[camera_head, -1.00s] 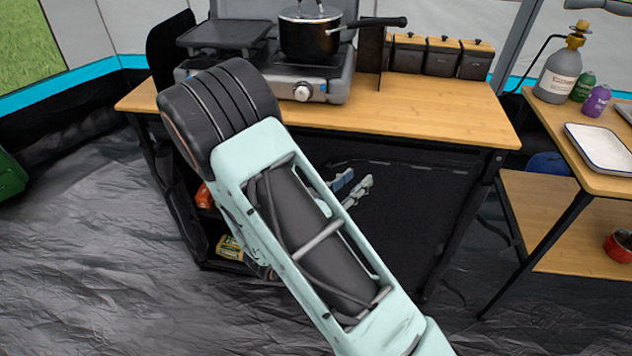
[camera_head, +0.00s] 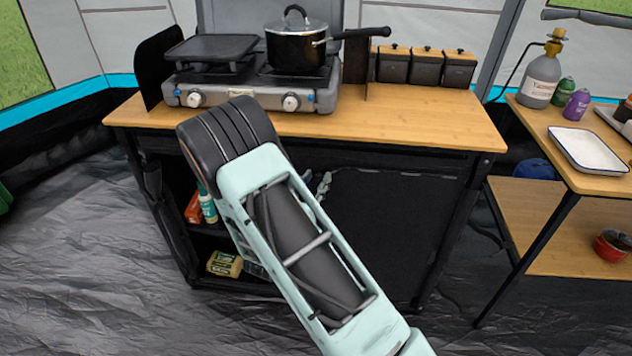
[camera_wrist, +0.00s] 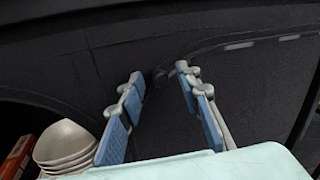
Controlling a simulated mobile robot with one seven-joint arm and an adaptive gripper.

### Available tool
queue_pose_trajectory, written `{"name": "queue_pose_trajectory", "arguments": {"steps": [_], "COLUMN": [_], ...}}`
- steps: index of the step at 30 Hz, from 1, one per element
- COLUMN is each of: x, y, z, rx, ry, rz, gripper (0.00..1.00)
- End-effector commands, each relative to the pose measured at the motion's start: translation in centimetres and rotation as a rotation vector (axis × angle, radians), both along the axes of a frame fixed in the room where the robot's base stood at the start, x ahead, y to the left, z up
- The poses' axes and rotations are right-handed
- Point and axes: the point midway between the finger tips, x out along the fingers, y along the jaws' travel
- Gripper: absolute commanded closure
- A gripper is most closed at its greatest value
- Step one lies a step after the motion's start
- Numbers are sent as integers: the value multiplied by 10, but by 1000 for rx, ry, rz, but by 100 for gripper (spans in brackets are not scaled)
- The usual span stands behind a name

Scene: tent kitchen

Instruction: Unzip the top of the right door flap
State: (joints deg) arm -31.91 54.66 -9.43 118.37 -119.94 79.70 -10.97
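The right door flap (camera_head: 390,225) is a black fabric panel on the right front of the cabinet under the stove table. In the wrist view the black fabric (camera_wrist: 260,85) fills the right side, with a curved seam marked by pale dashes (camera_wrist: 240,45) along its top. My gripper (camera_wrist: 160,73) has two blue-padded fingers spread apart, with the fingertips near the seam's left end. A small dark lump (camera_wrist: 160,77) lies between the tips; I cannot tell whether it is a zip pull. In the head view my arm hides most of the gripper.
The left compartment is open, with a yellow box (camera_head: 225,263) and a bottle (camera_head: 207,205). White stacked bowls (camera_wrist: 65,145) show in the wrist view. A stove (camera_head: 255,90) with a pot (camera_head: 297,45) stands on the tabletop (camera_head: 420,115). A side table (camera_head: 575,170) stands at right.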

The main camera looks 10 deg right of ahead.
Motion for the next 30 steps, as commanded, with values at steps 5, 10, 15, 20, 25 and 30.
{"name": "queue_pose_trajectory", "arguments": {"steps": [5,10,15,20,25,30], "x": [5,5,4,4,4,4], "y": [-3,-3,-3,-3,-3,-3], "z": [0,0,0,0,0,0], "rx": [-1,-1,-1,0,0,-1], "ry": [1,1,1,0,0,1], "rz": [1,1,1,1,1,1], "gripper": [69,69,86,100,100,100]}}
